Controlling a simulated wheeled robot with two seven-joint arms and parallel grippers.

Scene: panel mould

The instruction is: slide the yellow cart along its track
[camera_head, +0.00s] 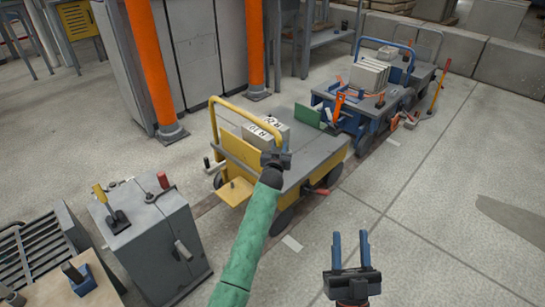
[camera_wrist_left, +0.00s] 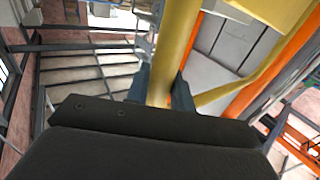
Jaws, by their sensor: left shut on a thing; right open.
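The yellow cart (camera_head: 310,158) stands in the middle of the head view, with a grey flat top and a yellow tube handle (camera_head: 216,125) at its left end. Light blocks with black lettering (camera_head: 262,131) and a green panel (camera_head: 308,116) sit on its deck. My left gripper (camera_head: 276,156) is at the cart's near handle side, its arm in a green sleeve. In the left wrist view its fingers (camera_wrist_left: 160,92) are shut around the yellow handle tube (camera_wrist_left: 174,50). My right gripper (camera_head: 351,250) is open and empty, above the floor at the lower right, apart from the cart.
A blue cart (camera_head: 360,112) with stacked blocks stands behind the yellow one, along the same dark floor strip. A grey cabinet (camera_head: 150,240) with small tools stands at the lower left. Orange posts (camera_head: 150,65) rise behind. The floor at right (camera_head: 450,180) is clear.

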